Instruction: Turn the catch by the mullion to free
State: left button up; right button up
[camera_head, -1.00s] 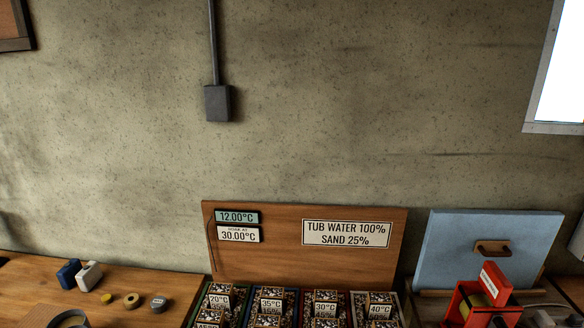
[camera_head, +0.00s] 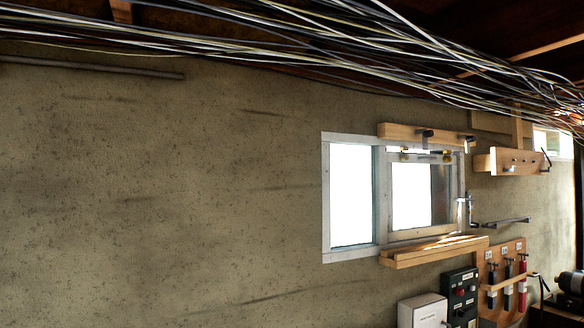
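A window (camera_head: 324,190) with a pale frame is set in the wall right of the middle. Its upright mullion (camera_head: 381,195) stands between a bright left pane (camera_head: 351,195) and a wood-framed right sash (camera_head: 427,235). Small metal fittings, some brass-coloured, sit along the top of the sash (camera_head: 428,155). A metal handle-like fitting (camera_head: 466,205) is at the sash's right edge. I cannot tell which fitting is the catch. Neither of my grippers shows.
Bundled cables (camera_head: 250,40) hang under the ceiling joists. A wooden ledge (camera_head: 432,252) juts out below the window, and a wooden rail (camera_head: 405,131) is above it. A white box (camera_head: 422,312), a dark green switch box (camera_head: 459,297) and a tool rack (camera_head: 503,280) are lower right.

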aim_at(403, 157)
jog(key=i+l+z, duration=0.1)
jog(key=z, duration=0.25)
jog(key=i+l+z, duration=0.1)
jog(key=z, duration=0.25)
